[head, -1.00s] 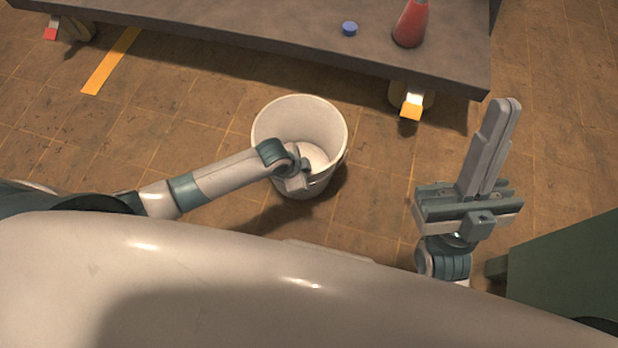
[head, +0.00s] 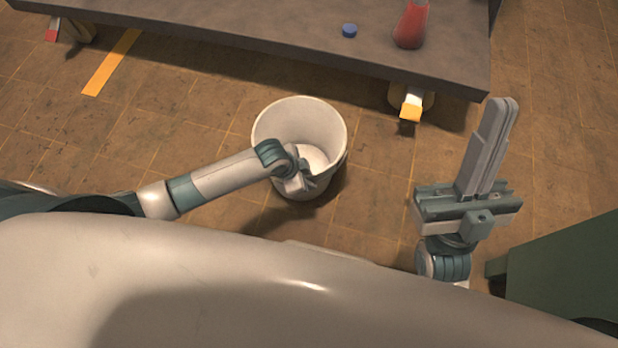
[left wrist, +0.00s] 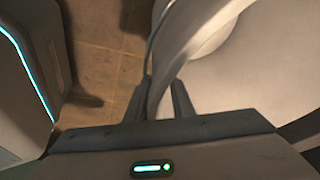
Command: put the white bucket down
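The white bucket (head: 330,170) stands upright in the head view, seemingly on the tiled floor between the robot and the dark table. My left gripper (head: 307,178) is at its near rim, and its fingers look spread apart. In the left wrist view, the bucket's rim and wall (left wrist: 205,55) run up to the left gripper (left wrist: 162,98), with part of the wall between the two separated fingers. I cannot tell whether either finger touches it. My right gripper (head: 503,104) is away to the right, its fingers together with nothing between them.
A dark table (head: 250,22) lies beyond the bucket, with a blue cap (head: 349,31) and a red conical flask (head: 411,25) on it. A green box (head: 570,265) is at the lower right. Floor is clear left and right of the bucket.

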